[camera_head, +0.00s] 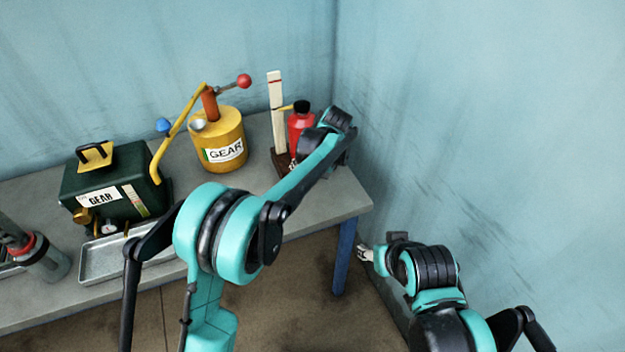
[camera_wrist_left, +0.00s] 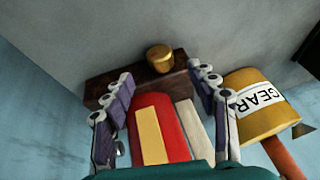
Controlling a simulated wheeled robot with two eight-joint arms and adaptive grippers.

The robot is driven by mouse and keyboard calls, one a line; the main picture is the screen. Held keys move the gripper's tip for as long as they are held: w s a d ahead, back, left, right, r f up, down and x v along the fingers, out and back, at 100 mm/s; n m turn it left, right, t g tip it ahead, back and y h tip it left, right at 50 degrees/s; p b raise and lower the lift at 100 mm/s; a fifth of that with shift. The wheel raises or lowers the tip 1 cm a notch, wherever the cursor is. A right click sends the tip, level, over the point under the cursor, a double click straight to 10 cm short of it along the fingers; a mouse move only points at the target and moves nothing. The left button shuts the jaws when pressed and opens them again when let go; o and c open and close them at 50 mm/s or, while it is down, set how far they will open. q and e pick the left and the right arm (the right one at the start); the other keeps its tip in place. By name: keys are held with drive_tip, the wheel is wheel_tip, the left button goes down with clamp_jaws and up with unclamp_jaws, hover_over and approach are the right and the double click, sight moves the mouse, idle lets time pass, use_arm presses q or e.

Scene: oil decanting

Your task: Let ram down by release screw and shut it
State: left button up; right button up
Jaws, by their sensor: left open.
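A red jack (camera_head: 298,125) with a black top stands at the right end of the table, beside a tall pale post (camera_head: 276,110). My left arm reaches over to it and hides its lower part. In the left wrist view the red body (camera_wrist_left: 176,128) with a yellow label lies between the fingers of my open left gripper (camera_wrist_left: 158,77). A round brass knob (camera_wrist_left: 160,58) shows beyond the fingertips, by a dark wooden base (camera_wrist_left: 104,86); the fingers look apart from it. My right gripper (camera_head: 366,253) is low beside the table, away from the jack; its jaws are too small to read.
A yellow GEAR can (camera_head: 219,150) with a red-knobbed lever stands left of the jack. Further left are a green GEAR box (camera_head: 107,190), a metal tray (camera_head: 100,265) and a grey cylinder (camera_head: 45,262). Blue walls close in behind and right of the table (camera_head: 335,202).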

use_arm(q)
drive_tip(key=b+x, duration=0.2)
drive_tip(key=x, duration=0.5)
drive_tip(key=c, duration=1.2)
